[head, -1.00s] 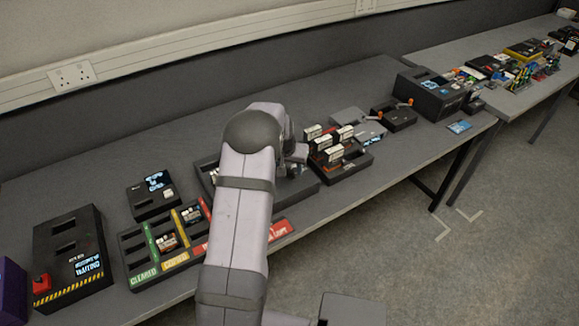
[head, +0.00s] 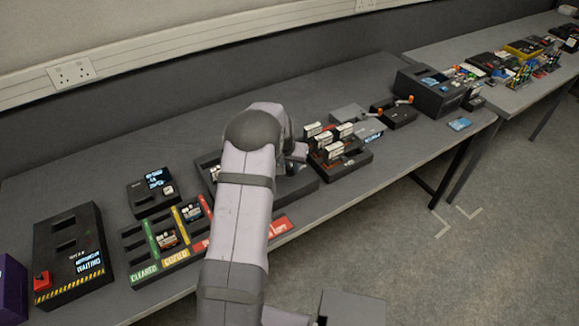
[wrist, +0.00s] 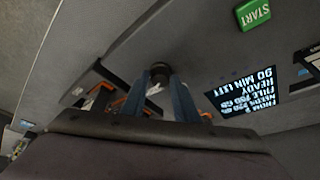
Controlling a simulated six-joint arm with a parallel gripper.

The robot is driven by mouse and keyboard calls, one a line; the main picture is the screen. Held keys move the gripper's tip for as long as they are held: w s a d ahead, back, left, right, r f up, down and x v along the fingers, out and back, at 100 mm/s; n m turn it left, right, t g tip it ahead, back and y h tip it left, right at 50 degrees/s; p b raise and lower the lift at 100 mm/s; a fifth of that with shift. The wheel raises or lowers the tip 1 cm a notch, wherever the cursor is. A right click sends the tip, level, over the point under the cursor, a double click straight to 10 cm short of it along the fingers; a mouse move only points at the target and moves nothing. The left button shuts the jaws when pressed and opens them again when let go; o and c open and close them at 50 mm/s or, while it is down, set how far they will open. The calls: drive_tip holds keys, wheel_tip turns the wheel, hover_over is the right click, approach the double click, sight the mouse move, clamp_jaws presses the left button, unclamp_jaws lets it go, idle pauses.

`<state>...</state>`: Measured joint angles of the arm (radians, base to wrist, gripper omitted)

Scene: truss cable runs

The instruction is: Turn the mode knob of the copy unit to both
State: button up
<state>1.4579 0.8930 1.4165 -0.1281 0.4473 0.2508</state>
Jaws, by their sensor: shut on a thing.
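The copy unit (wrist: 215,50) fills the upper part of the wrist view as a dark grey panel. The knob's pointer and mode labels cannot be read.
A rack of upright cards (head: 340,157) stands just right of my arm. A sorting tray with coloured labels (head: 145,273) and a small display box (head: 152,194) lie to the left. A black WAITING box (head: 70,225) is at far left. The bench's back strip is clear.

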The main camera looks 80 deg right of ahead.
sight(283, 179)
drive_tip(key=m+b, duration=0.1)
drive_tip(key=b, duration=0.1)
drive_tip(key=m+b, duration=0.1)
drive_tip(key=shift+w+f+g+b, duration=0.15)
drive_tip(key=shift+f+g+b, duration=0.2)
drive_tip(key=shift+g+b, duration=0.05)
drive_tip(key=shift+r+m+g+b, duration=0.15)
drive_tip(key=shift+m+g+b, duration=0.15)
drive_tip(key=shift+m+b, duration=0.55)
drive_tip(key=shift+r+m, duration=0.2)
drive_tip(key=shift+m, duration=0.15)
drive_tip(key=o, duration=1)
drive_tip(key=shift+o, duration=0.2)
drive_tip(key=shift+r, duration=0.15)
drive_tip(key=b+v, duration=0.2)
drive_tip(key=v, duration=0.5)
drive_tip(key=shift+w, duration=0.1)
